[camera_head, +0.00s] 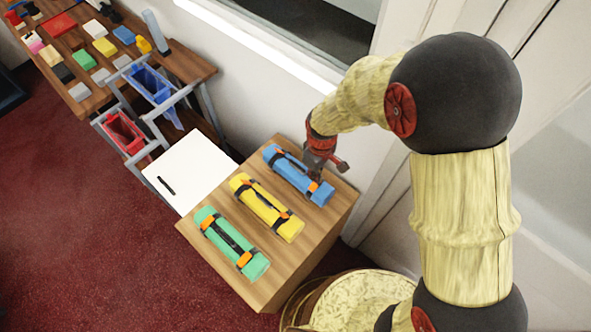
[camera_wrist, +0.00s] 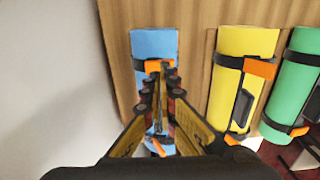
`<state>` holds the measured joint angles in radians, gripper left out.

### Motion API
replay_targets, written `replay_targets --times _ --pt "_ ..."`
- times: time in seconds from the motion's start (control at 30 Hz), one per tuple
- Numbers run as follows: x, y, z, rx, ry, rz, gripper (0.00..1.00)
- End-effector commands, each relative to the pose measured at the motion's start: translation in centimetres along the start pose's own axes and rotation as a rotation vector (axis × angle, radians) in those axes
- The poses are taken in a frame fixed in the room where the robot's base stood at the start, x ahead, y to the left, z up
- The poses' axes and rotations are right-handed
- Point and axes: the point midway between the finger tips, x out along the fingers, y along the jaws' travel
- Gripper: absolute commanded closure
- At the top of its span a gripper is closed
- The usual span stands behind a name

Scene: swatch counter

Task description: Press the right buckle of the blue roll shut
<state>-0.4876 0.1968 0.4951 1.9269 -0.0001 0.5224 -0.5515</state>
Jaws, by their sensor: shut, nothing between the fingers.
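The blue roll (camera_head: 298,177) lies on the wooden counter, bound by two dark straps with orange buckles. Its right buckle (camera_head: 313,187) is just below my gripper (camera_head: 318,174) in the head view. In the wrist view the blue roll (camera_wrist: 152,42) runs up the middle, and the right buckle (camera_wrist: 153,66) shows just beyond the tips of my gripper (camera_wrist: 160,82). My gripper is shut and empty, pointing down close to that buckle; I cannot tell whether it touches. The left buckle (camera_head: 279,155) is clear of it. Whether the right buckle is closed cannot be made out.
A yellow roll (camera_head: 256,204) and a green roll (camera_head: 218,233) lie parallel beside the blue one. A white board (camera_head: 190,170) adjoins the counter. A rack holds red (camera_head: 122,130) and blue bins (camera_head: 150,82). A wall runs close behind the blue roll.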

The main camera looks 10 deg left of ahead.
Motion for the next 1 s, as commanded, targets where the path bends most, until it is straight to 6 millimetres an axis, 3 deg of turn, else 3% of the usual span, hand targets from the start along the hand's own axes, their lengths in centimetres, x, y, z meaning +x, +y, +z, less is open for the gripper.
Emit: replay_targets --times 0.7,1.0 --pt "-5.4 0.0 0.0 0.0 0.001 0.0 1.0" --pt "-5.5 0.0 0.0 0.0 0.0 0.0 1.0"
